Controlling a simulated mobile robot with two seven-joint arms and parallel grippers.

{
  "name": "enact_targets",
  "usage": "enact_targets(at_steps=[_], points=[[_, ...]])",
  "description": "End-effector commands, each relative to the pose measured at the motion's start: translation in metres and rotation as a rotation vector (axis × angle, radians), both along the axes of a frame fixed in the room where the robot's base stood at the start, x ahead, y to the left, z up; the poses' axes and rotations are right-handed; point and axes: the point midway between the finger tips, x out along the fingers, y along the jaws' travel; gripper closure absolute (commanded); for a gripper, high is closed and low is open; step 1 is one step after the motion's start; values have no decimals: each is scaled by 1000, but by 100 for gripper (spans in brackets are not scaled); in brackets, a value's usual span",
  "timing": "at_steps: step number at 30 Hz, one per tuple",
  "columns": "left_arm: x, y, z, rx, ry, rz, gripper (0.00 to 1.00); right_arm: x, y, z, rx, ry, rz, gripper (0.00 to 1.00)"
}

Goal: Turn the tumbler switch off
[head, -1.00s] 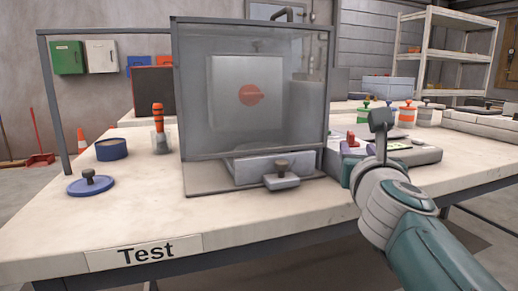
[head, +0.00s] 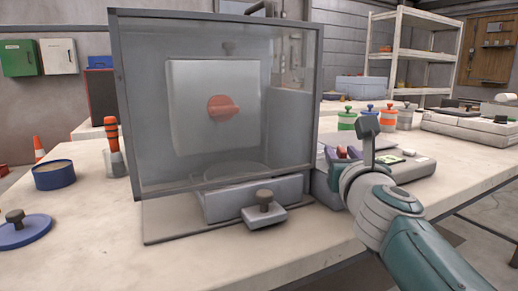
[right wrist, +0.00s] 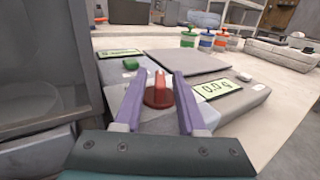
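My right gripper (right wrist: 158,74) is open, with a purple finger on either side of the red knob and a visible gap to each. It also shows in the head view, partly hidden by my wrist. A larger red knob (head: 223,107) sits on a pale panel behind the clear front of a grey enclosure. Which one is the tumbler switch is not labelled. My left gripper is not in view.
The grey enclosure (head: 130,150) stands close left of the unit, its drawer with a dark knob (head: 264,197) sticking out in front. A green button (right wrist: 131,63) is beside the red knob. Coloured canisters (head: 389,117) stand behind. The front right worktop is bare.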

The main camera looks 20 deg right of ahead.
Motion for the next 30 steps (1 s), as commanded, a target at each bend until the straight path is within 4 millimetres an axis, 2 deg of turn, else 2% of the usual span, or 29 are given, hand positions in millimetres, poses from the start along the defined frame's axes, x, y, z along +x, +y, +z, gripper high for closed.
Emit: enact_targets(at_steps=[1, 10, 30], points=[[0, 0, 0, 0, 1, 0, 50, 0, 0, 0, 0, 0, 0, 67], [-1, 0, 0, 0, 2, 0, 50, 0, 0, 0, 0, 0, 0, 100], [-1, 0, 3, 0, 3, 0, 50, 0, 0, 1, 2, -1, 29, 100]])
